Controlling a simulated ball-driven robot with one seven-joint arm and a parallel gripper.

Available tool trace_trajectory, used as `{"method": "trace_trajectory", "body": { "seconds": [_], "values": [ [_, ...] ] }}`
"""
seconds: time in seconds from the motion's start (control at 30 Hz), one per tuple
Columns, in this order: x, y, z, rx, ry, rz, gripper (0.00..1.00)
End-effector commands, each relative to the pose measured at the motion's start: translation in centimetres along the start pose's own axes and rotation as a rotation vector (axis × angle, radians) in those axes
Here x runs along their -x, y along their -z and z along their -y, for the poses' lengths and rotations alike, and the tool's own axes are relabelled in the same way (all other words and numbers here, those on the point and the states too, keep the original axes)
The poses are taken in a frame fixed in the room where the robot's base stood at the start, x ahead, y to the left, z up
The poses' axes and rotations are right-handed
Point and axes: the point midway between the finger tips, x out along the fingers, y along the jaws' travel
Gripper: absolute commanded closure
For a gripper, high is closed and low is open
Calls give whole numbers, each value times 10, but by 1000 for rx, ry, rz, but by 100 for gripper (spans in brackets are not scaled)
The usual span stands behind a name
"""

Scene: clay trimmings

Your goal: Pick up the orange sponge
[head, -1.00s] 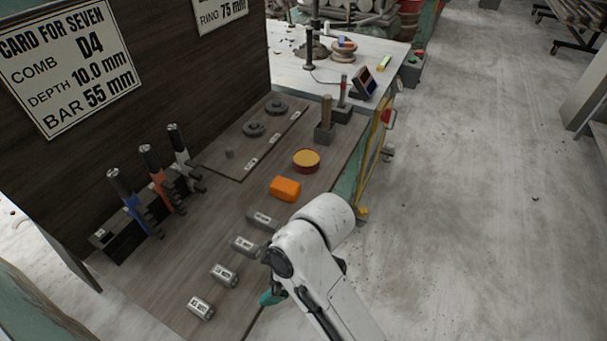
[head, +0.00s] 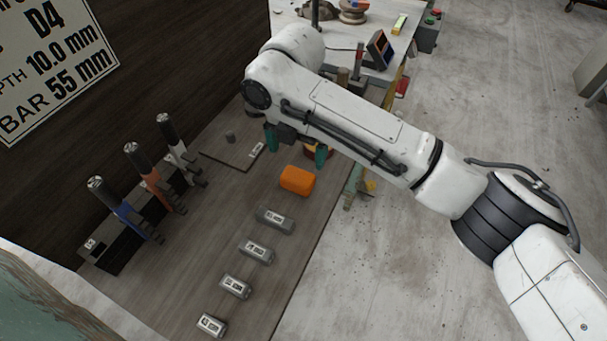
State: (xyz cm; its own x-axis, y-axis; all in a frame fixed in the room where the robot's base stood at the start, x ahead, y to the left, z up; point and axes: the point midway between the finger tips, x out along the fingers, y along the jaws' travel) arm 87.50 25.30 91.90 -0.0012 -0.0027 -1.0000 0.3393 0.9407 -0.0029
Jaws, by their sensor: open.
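The orange sponge (head: 297,180) is a small rounded block lying on the dark wooden bench top (head: 215,255), near its right edge. My gripper (head: 296,148) is open, with two green fingertips spread apart. In the picture it shows just above the sponge, on its far side, and nothing is seen between the fingers. The sponge is in full view and apart from the fingers. The height of the fingertips over the bench is hard to tell.
Several grey labelled blocks (head: 258,250) lie in a row nearer than the sponge. Upright handled tools, one with a blue part (head: 127,218), stand in a rack at left. A round red-rimmed tin (head: 310,153) is mostly hidden behind my gripper. A dark sign wall stands at left.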

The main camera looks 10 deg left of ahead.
Motion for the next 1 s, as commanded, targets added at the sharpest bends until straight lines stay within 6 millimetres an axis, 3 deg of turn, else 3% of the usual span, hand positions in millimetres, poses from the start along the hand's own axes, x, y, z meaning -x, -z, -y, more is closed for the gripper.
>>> {"method": "trace_trajectory", "body": {
  "seconds": [0.2,0.47,0.7,1.0],
  "values": [
    [-34,0,0,-1,2,-1,0],
    [-54,0,0,-2,-1,-1,0],
    [-87,-3,-1,-2,-1,-1,0],
    [-100,-3,-1,-2,-2,0,0]
  ]
}}
